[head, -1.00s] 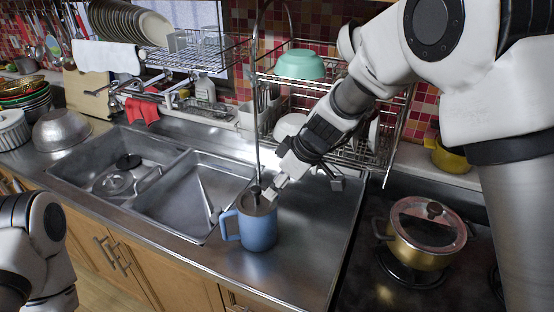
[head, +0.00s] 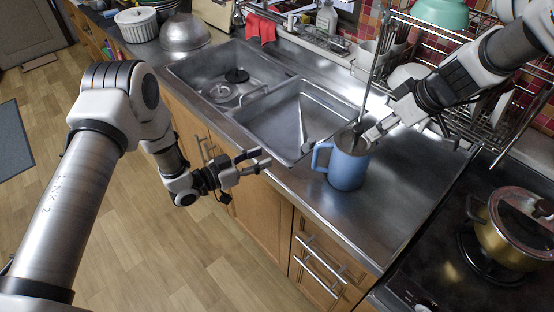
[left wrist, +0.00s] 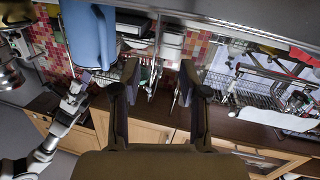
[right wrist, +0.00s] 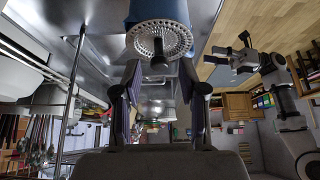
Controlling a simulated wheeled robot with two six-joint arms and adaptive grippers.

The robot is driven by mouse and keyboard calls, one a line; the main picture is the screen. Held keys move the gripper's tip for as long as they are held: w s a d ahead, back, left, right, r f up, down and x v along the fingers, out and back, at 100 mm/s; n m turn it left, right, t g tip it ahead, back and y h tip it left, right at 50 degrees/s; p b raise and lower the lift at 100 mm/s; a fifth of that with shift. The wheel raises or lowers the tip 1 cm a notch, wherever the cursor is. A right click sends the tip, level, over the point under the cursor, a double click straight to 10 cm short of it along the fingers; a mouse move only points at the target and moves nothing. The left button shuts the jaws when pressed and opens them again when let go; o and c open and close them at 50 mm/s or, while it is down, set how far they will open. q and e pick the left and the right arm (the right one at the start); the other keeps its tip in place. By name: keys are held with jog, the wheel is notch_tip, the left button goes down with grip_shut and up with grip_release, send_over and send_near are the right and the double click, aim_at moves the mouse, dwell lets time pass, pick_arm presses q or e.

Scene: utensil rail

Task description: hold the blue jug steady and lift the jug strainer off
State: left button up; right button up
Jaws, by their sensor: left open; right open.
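The blue jug (head: 345,171) stands upright on the steel counter right of the sink, its handle toward the left. The jug strainer (right wrist: 160,37), a pale perforated disc with a dark knob, sits in the jug's mouth. My right gripper (right wrist: 160,74) is open, with its fingertips close to the knob; I cannot tell whether they touch it. In the head view it hides part of the jug's top. My left gripper (head: 263,159) is open and empty in front of the counter edge, left of the jug and apart from it. The jug (left wrist: 90,38) also shows in the left wrist view.
A double sink (head: 290,120) lies left of the jug. A wire dish rack (head: 480,110) stands behind, near my right arm. A gold pot (head: 505,240) sits on the stove at the right. The counter in front and right of the jug is clear.

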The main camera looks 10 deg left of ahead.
pick_arm(q)
jog(key=d+r+m+g+h, duration=0.1)
jog(key=d+m+g, duration=0.1)
jog(key=s+d+r+m+g+h, duration=0.1)
jog(key=s+d+m+g+h, duration=0.1)
jog(key=d+m+g, duration=0.1)
jog(key=shift+d+r+m+g+h, duration=0.3)
jog(key=shift+d+r+h, duration=0.05)
jog(key=shift+r+h, duration=0.05)
jog(key=shift+d, duration=0.35)
jog(key=x, duration=0.7)
jog(key=shift+a, duration=0.1)
pick_arm(e)
jog(key=shift+w, duration=0.1)
pick_arm(q)
grip_shut()
pick_arm(e)
jog(key=shift+f, duration=0.1)
jog(key=shift+o, duration=0.7)
jog(key=shift+w, duration=0.1)
